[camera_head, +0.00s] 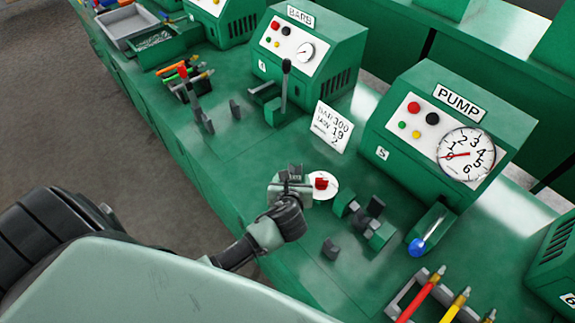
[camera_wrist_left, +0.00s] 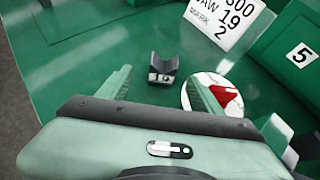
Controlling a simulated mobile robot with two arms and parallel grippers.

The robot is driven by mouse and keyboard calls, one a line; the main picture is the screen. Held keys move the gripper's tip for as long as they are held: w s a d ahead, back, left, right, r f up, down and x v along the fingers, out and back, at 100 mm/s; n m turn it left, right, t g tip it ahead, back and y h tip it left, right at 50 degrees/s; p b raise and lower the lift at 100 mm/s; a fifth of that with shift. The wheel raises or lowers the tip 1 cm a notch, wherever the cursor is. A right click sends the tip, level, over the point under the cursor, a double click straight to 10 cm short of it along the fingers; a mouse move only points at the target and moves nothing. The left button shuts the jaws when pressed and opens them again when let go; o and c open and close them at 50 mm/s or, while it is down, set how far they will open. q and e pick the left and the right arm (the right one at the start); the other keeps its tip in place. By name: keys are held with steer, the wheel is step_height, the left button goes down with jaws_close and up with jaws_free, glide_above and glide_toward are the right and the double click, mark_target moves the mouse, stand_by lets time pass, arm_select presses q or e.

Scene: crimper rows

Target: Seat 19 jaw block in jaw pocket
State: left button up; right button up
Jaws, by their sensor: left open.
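A dark jaw block (camera_wrist_left: 163,68) with a V notch and pale marks on its near face stands on the green bench in the left wrist view. My right gripper is not in view.
A white dial with a red knob (camera_head: 321,183) sits close right of my gripper. A card reading JAW 19 (camera_head: 331,127) stands behind. A loose dark block (camera_head: 330,249) lies nearer. The PUMP machine (camera_head: 440,130), a blue-knobbed lever (camera_head: 417,246) and a tool rack (camera_head: 405,299) are right.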

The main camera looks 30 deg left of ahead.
mark_target(295, 169)
arm_select(q)
steer(key=shift+w+f+p, duration=0.2)
steer(key=shift+w+f, duration=0.15)
steer(key=shift+w, duration=0.3)
steer(key=shift+w+f+p, duration=0.15)
steer(key=shift+w+f, duration=0.2)
steer(key=shift+w, duration=0.25)
steer(key=x, duration=0.3)
steer(key=shift+a+f, duration=0.1)
steer(key=shift+a, duration=0.15)
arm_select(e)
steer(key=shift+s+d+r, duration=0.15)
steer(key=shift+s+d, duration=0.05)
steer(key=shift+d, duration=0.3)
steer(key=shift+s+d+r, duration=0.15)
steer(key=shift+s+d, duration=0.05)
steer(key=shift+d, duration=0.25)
arm_select(q)
jaws_close()
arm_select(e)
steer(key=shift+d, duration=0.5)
